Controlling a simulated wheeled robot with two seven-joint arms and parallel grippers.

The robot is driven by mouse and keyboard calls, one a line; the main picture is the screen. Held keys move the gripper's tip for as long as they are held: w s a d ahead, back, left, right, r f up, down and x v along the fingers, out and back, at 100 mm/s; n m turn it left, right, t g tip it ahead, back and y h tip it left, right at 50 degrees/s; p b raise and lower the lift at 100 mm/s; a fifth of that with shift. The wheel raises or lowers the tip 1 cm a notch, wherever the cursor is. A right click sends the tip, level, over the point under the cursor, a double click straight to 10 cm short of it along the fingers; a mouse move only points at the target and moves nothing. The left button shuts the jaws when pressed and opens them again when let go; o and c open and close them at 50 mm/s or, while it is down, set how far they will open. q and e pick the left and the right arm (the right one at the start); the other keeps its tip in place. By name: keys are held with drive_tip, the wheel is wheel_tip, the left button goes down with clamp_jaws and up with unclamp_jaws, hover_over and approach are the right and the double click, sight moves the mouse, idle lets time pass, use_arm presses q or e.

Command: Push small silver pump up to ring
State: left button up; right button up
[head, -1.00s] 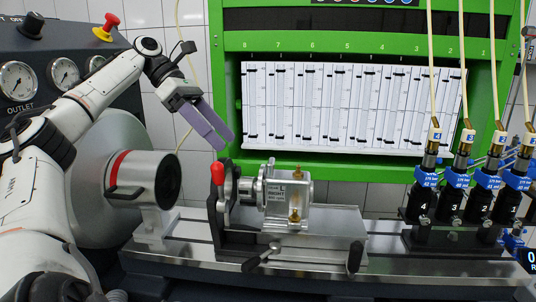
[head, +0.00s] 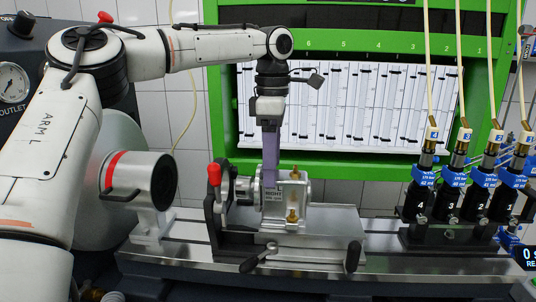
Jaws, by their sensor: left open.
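The small silver pump (head: 286,198) sits on the grey carriage of the metal bench, with brass fittings on its front. At its left, a black upright bracket (head: 216,212) with a red-knobbed lever carries the ring, which is mostly hidden here. My left gripper (head: 270,182) points down from above, its purple fingers at the pump's upper left part, partly in front of or behind it. The fingers overlap in this view, so their gap is hidden. Whether they touch the pump I cannot tell. My right gripper is not in view.
A drive drum (head: 150,180) with a red band stands left of the bracket. Black lever handles (head: 352,256) stick out at the carriage front. Several black and blue injectors (head: 452,190) stand at right. The green frame with a gauge panel (head: 330,110) rises behind.

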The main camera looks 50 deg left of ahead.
sight(271, 196)
use_arm(q)
wheel_tip(271, 196, down, 9)
drive_tip(key=shift+r, duration=0.15)
drive_tip(key=shift+c, duration=0.2)
drive_tip(key=shift+s, duration=0.1)
clamp_jaws()
